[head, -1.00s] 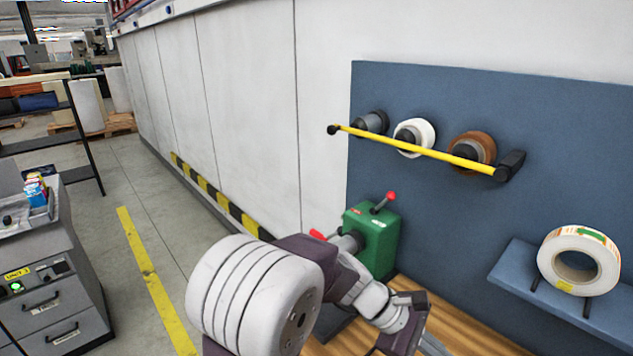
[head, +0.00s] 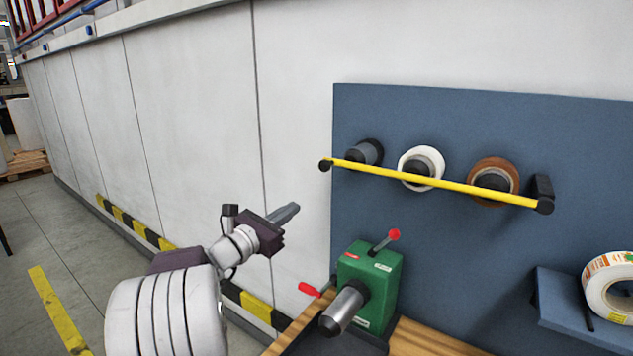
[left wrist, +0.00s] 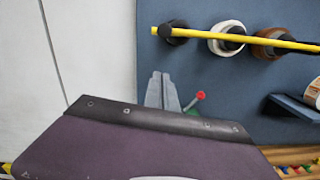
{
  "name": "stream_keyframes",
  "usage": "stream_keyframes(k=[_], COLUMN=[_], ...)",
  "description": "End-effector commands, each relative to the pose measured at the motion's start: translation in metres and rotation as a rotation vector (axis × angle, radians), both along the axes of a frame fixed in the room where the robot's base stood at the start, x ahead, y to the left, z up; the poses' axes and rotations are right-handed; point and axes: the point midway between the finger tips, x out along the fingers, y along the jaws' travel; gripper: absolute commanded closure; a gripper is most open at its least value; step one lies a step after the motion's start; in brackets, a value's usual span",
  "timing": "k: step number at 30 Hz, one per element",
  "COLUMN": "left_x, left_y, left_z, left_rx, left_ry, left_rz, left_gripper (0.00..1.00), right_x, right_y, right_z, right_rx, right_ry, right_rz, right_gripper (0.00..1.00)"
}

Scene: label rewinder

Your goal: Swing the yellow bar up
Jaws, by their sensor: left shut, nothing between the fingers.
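The yellow bar (head: 430,184) runs across the front of the blue panel, sloping slightly down to the right. Its left end has a black knob (head: 325,165), and its right end meets a black bracket (head: 543,195). It passes in front of several spindles. In the left wrist view the bar (left wrist: 240,38) crosses the top right. My left gripper (head: 293,208) is shut and empty, left of the panel, below and left of the bar's knob and apart from it. Its fingertips (left wrist: 163,92) show below the bar in the left wrist view. My right gripper is not in view.
A green machine (head: 367,285) with red-knobbed levers and a grey shaft stands below the bar on a wooden bench (head: 425,338). A white roll (head: 420,167) and a brown roll (head: 492,180) hang behind the bar. A label roll (head: 612,287) rests on a blue shelf at right.

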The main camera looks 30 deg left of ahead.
Motion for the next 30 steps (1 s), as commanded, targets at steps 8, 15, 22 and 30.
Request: stream_keyframes(k=[8, 15, 22, 30], left_x=[0.015, 0.066, 0.103, 0.107], left_y=[-0.002, -0.008, -0.012, -0.017], left_z=[0.003, 0.007, 0.025, 0.045], left_rx=[-0.001, -0.001, 0.001, 0.001], left_ry=[0.001, 0.003, 0.000, 0.001], left_rz=[-0.005, -0.006, -0.003, -0.002], left_gripper=[1.00, 1.00, 1.00, 1.00], right_x=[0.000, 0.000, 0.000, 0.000], right_y=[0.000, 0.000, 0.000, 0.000], right_z=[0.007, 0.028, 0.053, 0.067], right_rx=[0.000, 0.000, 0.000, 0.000], right_ry=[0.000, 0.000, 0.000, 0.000], right_rz=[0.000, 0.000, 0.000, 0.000], right_gripper=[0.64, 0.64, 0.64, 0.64])
